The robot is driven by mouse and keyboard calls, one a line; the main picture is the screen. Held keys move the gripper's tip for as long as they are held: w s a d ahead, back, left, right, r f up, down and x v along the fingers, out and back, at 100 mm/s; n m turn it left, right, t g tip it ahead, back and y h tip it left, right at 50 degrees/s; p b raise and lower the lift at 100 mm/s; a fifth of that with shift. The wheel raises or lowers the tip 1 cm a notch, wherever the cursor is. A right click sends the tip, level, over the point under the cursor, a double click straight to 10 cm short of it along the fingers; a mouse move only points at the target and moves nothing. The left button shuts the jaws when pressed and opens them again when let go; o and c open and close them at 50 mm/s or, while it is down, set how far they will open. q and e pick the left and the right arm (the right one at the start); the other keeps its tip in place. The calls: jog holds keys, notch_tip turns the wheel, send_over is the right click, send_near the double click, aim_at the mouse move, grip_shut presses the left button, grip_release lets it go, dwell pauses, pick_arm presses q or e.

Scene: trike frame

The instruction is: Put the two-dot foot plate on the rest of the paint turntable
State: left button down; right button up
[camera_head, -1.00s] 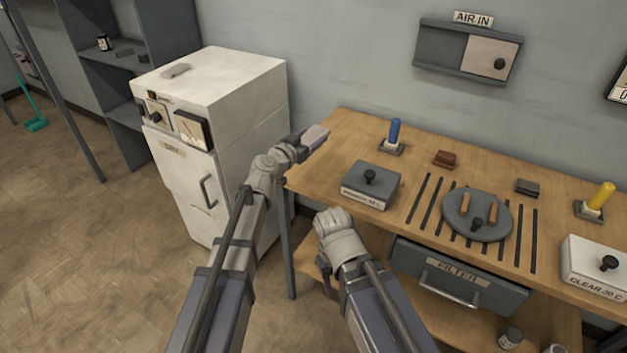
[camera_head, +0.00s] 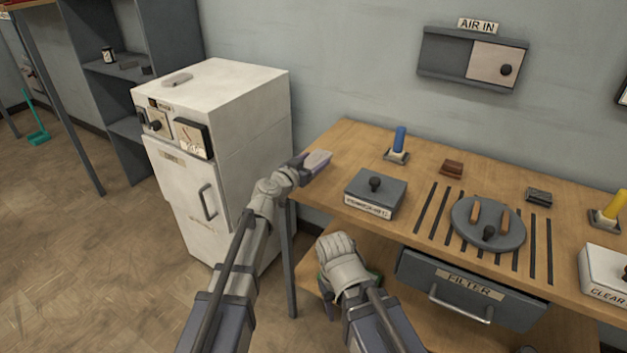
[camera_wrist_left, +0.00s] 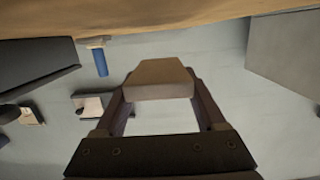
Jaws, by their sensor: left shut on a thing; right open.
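My left gripper (camera_head: 312,162) is shut on a flat, pale brownish plate (camera_wrist_left: 160,78), seen between the fingers in the left wrist view. No dots show on its visible faces, so I cannot tell if it is the two-dot foot plate. The gripper is at the bench's left end, beside the white cabinet. The paint turntable (camera_head: 462,232) is a round grey disc on the bench, right of the gripper. Two brown strips (camera_head: 475,212) and a black knob (camera_head: 489,233) are on it. My right gripper (camera_head: 337,262) is low before the bench's front edge, its fingertips mostly hidden.
A blue-handled tool (camera_head: 400,140), brown block (camera_head: 452,168) and dark block (camera_head: 539,195) stand behind. Dark slots flank the turntable. A white cabinet (camera_head: 240,120) stands left; a filter drawer (camera_head: 465,290) is below.

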pick_arm(q)
notch_tip(320, 180, down, 4)
jog(key=b, duration=0.4)
jog(key=shift+f, duration=0.2)
jog(key=shift+b, duration=0.3)
jog(key=shift+f, duration=0.2)
grip_release()
